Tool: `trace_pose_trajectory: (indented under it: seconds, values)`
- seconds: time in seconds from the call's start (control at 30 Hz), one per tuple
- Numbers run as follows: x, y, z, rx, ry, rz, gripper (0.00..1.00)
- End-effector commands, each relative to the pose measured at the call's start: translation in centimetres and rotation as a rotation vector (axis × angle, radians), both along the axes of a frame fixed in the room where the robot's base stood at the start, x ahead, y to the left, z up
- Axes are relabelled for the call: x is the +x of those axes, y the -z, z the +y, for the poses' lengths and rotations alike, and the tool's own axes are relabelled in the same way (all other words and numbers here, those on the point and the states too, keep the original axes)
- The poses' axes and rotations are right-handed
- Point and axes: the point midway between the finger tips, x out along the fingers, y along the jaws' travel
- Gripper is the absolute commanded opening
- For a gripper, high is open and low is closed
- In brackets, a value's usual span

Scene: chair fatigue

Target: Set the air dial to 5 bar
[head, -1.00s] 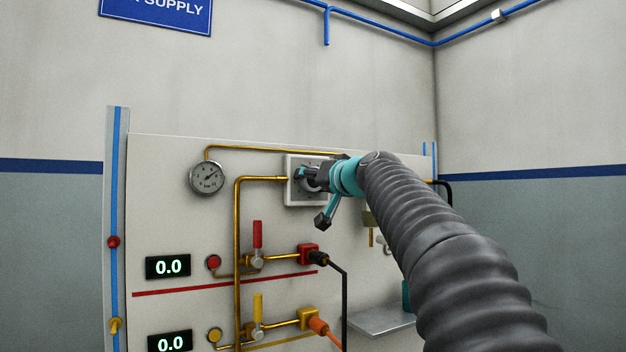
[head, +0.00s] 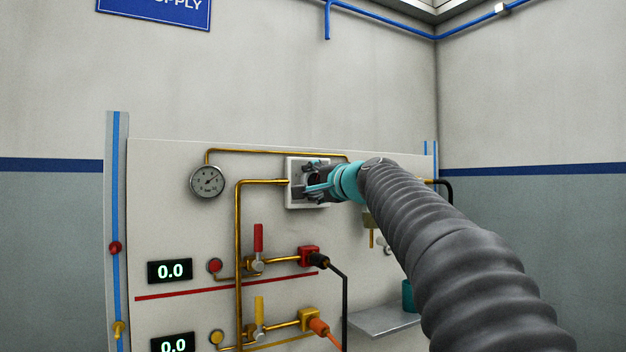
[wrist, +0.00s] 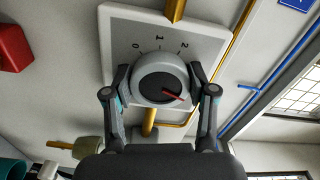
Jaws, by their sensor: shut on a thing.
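The air dial is a round grey knob (wrist: 149,72) with a dark centre and a red pointer (wrist: 173,96), on a white square plate (wrist: 115,20). In the wrist view the numerals 0, 1 and 2 show above the knob, and the pointer aims to the lower right, past the 2 side. The other numerals are hidden. My gripper (wrist: 160,80) has a finger on each side of the knob and is shut on it. In the head view my gripper (head: 312,182) covers most of the knob in front of the plate (head: 294,198).
A round pressure gauge (head: 207,181) hangs left of the dial; its reading is too small to tell. Brass pipes (head: 238,240) run beside the plate. Below are red (head: 258,238) and yellow (head: 259,308) valve handles, displays reading 0.0 (head: 170,271) and a shelf (head: 383,318).

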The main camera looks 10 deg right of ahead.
Motion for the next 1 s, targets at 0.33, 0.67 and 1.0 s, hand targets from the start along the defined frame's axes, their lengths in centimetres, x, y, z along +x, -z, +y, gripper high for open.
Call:
trace_pose_trajectory:
  seconds: [0.33,0.67,1.0]
  values:
    - [-0.02,-0.18,-0.05,0.171,0.002,0.053,0.22]
    - [-0.01,-0.17,-0.06,0.220,0.003,0.069,0.22]
    - [-0.01,-0.16,-0.06,0.220,0.003,0.069,0.59]
